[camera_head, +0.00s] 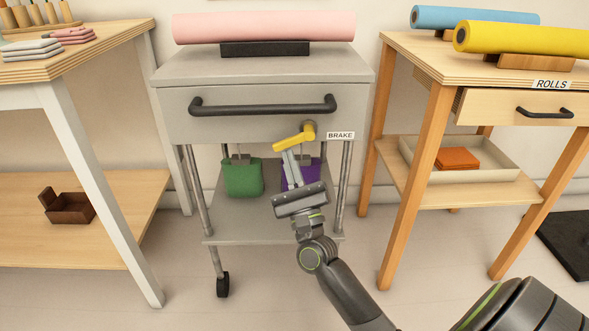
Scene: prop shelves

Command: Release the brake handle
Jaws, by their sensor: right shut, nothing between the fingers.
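My right gripper (288,153) reaches up from below. Its fingers are shut and empty. Their tips are at the lower left part of the handle. I cannot tell whether they touch it. My left gripper is not in view.
The cart has a black drawer pull (262,105). Wooden tables stand on both sides; the right one has a shelf with a tray (480,185). Floor in front is clear.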

